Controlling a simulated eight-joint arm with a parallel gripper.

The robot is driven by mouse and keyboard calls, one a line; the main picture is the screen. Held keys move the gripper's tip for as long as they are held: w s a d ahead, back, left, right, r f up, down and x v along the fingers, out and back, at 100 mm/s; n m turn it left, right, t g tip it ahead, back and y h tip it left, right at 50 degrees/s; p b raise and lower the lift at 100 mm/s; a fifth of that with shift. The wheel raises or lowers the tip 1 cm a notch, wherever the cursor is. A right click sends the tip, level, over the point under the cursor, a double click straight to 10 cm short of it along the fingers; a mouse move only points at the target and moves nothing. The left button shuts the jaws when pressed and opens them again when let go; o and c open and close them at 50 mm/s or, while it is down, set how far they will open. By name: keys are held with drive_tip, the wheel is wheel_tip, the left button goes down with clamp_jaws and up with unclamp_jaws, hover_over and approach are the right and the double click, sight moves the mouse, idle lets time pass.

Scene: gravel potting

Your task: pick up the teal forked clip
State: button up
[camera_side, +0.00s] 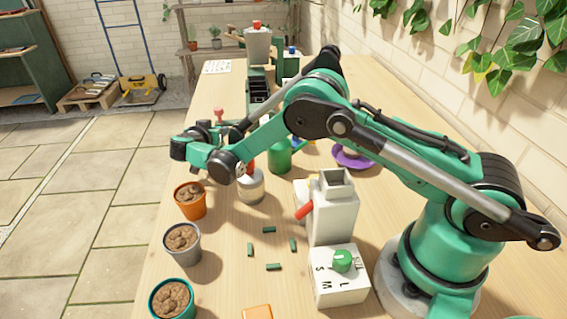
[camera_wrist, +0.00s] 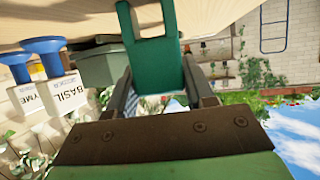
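The teal forked clip (camera_wrist: 155,58) fills the middle top of the wrist view, its two prongs pointing toward the top edge. Its flat body sits between the two dark fingers of my gripper (camera_wrist: 158,85) and appears to touch both. In the side view my gripper (camera_side: 188,147) is raised above the table's left side, past the pots. The clip cannot be made out there, and the fingertips are hard to see.
The wooden table (camera_side: 215,285) bears an orange pot (camera_side: 190,213), a grey pot (camera_side: 195,258) and a teal pot (camera_side: 190,312). Small dark green bars lie near a white dial box (camera_side: 340,290). A grey-white hopper (camera_side: 333,225) stands behind it. Blue-topped labelled blocks (camera_wrist: 60,92) show in the wrist view.

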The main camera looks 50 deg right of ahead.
clamp_jaws()
drive_tip(key=shift+r, duration=0.1)
